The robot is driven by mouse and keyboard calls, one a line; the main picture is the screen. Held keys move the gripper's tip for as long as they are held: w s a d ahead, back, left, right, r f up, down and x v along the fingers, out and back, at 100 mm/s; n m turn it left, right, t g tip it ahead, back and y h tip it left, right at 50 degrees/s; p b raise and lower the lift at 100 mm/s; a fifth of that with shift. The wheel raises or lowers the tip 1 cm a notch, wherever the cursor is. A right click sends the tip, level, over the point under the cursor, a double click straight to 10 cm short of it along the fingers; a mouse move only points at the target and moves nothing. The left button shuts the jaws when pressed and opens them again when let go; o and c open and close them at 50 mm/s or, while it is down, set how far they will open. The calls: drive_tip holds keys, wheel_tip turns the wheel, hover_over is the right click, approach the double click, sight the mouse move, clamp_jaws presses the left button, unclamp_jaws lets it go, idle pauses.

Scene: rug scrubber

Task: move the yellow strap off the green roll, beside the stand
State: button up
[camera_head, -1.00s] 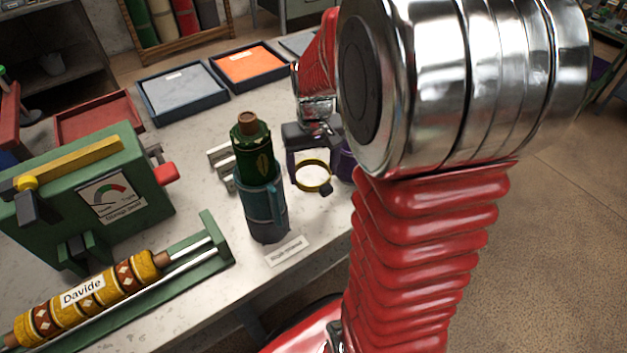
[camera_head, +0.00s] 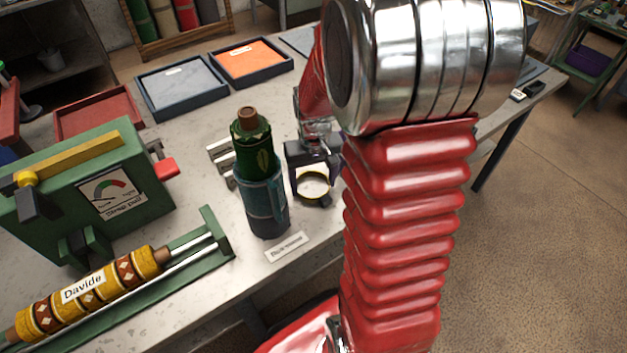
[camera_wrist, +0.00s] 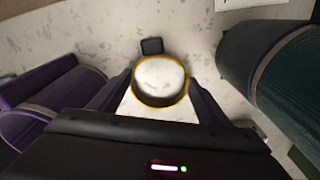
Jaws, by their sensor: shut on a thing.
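The yellow strap (camera_head: 313,186) is a small ring with a dark buckle, off the green roll and to the right of the stand. My gripper (camera_head: 312,165) is shut on the strap and holds it low by the bench top; I cannot tell whether it touches. In the wrist view the strap (camera_wrist: 160,100) sits between my fingers, with its buckle beyond them. The green roll (camera_head: 251,145) stands upright in the dark teal stand (camera_head: 265,208). The stand's side also shows at the right of the wrist view (camera_wrist: 285,75).
A purple cylinder (camera_wrist: 45,112) lies close on the left in the wrist view. A white label (camera_head: 287,246) lies before the stand. A green strap-pull machine (camera_head: 95,195) and a patterned yellow roll (camera_head: 90,292) are left. Trays (camera_head: 182,85) stand behind.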

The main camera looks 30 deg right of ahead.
drive_tip(key=o, duration=1.1)
wheel_tip(320, 180, up, 12)
drive_tip(key=shift+s, duration=0.25)
idle(0.9)
